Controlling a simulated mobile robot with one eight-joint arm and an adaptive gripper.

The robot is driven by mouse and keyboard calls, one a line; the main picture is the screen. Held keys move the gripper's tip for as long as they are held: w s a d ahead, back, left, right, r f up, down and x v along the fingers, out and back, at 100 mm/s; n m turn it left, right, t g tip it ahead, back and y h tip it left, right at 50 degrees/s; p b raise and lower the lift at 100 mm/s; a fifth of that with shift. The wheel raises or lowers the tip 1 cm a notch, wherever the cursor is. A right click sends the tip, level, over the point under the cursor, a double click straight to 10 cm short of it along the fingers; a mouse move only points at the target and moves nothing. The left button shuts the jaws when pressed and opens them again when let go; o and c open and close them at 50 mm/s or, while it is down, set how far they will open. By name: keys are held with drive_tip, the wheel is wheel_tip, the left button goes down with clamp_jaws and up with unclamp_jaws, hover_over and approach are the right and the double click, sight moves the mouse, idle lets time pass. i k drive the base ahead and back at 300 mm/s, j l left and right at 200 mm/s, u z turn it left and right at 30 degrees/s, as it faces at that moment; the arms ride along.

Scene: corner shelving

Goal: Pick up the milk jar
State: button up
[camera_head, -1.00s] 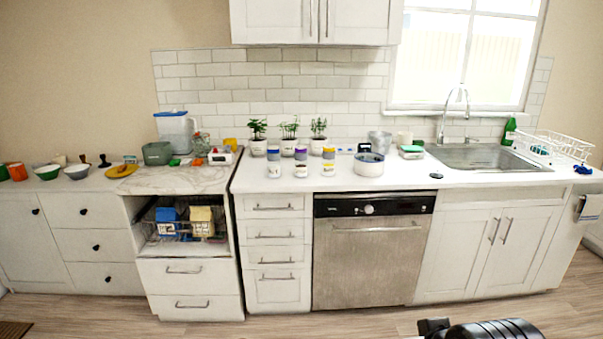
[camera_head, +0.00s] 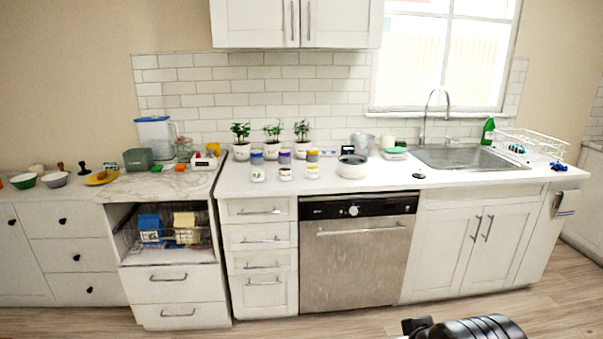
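Several small white jars with labels stand in two rows on the white counter (camera_head: 400,180). The back row has a blue-topped jar (camera_head: 257,158), a purple-topped jar (camera_head: 285,157) and a grey-and-yellow-topped jar (camera_head: 312,157). Smaller jars (camera_head: 258,174) stand in front of them. A clear glass jar (camera_head: 184,148) stands further left. The labels are too small to read, so I cannot tell which is the milk jar. A black part of my arm, seemingly by my gripper (camera_head: 418,326), shows at the bottom edge, far from the jars. Its fingers cannot be made out.
Potted plants (camera_head: 273,136) stand behind the jars, and a white pot (camera_head: 352,166) is to their right. The sink (camera_head: 466,156) and dish rack (camera_head: 540,146) are further right. A dishwasher (camera_head: 356,254) and drawers (camera_head: 262,256) front the counter. The floor before them is clear.

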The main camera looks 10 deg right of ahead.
sight(256, 157)
drive_tip(key=i+l+u, duration=0.15)
drive_tip(key=i, duration=0.5)
drive_tip(key=i+l+u, duration=0.2)
drive_tip(key=i+l, duration=0.2)
drive_tip(key=i, duration=0.2)
drive_tip(key=i+l+u, duration=0.15)
drive_tip(key=i+l, duration=0.25)
drive_tip(key=i, duration=0.25)
drive_tip(key=i+l+u, duration=0.15)
drive_tip(key=i+l, duration=0.35)
drive_tip(key=i, duration=0.05)
